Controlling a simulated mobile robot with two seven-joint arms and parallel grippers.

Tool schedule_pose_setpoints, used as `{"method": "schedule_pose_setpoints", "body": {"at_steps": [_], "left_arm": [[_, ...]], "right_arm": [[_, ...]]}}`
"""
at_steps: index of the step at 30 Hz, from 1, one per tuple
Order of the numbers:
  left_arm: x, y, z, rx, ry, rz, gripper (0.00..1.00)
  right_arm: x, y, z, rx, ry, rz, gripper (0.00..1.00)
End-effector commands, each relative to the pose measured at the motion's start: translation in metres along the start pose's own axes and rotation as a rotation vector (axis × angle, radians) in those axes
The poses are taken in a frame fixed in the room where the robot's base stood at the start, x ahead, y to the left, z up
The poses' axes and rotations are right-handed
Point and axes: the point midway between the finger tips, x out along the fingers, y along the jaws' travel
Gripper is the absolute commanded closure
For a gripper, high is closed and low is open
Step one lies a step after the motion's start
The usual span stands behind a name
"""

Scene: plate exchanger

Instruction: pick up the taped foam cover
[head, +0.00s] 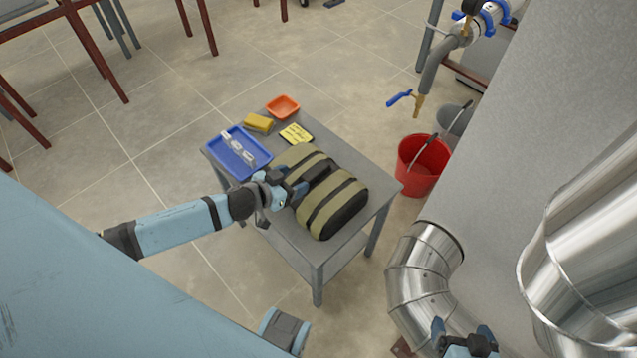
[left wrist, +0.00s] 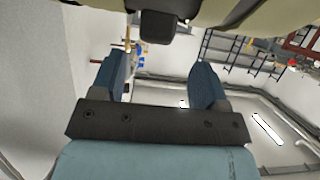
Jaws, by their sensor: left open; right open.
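The taped foam cover (head: 345,187) is a rounded olive-green block with black bands and a dark end. It lies on a small grey table (head: 283,237). A black raised piece, perhaps a handle, shows on its top. My left gripper (head: 298,190) is open at the cover's near left side, partly hiding it. In the left wrist view the open fingers (left wrist: 159,72) point toward the cover (left wrist: 255,14), whose black piece (left wrist: 158,26) lies between their lines. I cannot tell whether they touch. My right gripper (head: 467,334) is open and empty at the bottom right, away from the table.
Shiny metal ducting (head: 421,270) stands at the right. Open floor lies left.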

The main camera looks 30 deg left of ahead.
Motion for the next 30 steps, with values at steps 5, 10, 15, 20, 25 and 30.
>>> {"method": "schedule_pose_setpoints", "body": {"at_steps": [5, 10, 15, 20, 25, 30], "left_arm": [[0.02, 0.001, 0.0, -0.001, 0.0, 0.0, 0.32], [0.031, 0.002, -0.001, 0.0, 0.001, 0.0, 0.32], [0.056, 0.006, -0.002, -0.001, 0.0, 0.0, 0.32], [0.072, 0.006, -0.001, 0.0, 0.0, 0.0, 0.32], [0.074, 0.006, -0.001, -0.001, -0.002, 0.0, 0.32], [0.074, 0.006, -0.001, -0.001, -0.001, 0.0, 0.48]], "right_arm": [[0.003, 0.002, -0.005, -0.003, 0.012, 0.003, 0.09], [0.003, 0.004, -0.006, -0.005, 0.016, 0.006, 0.09], [0.004, 0.005, -0.004, -0.011, 0.018, 0.007, 0.09], [0.004, 0.006, -0.004, -0.016, 0.02, 0.007, 0.09], [0.003, 0.006, -0.006, -0.017, 0.022, 0.007, 0.09], [0.003, 0.005, -0.006, -0.016, 0.022, 0.006, 0.09]]}}
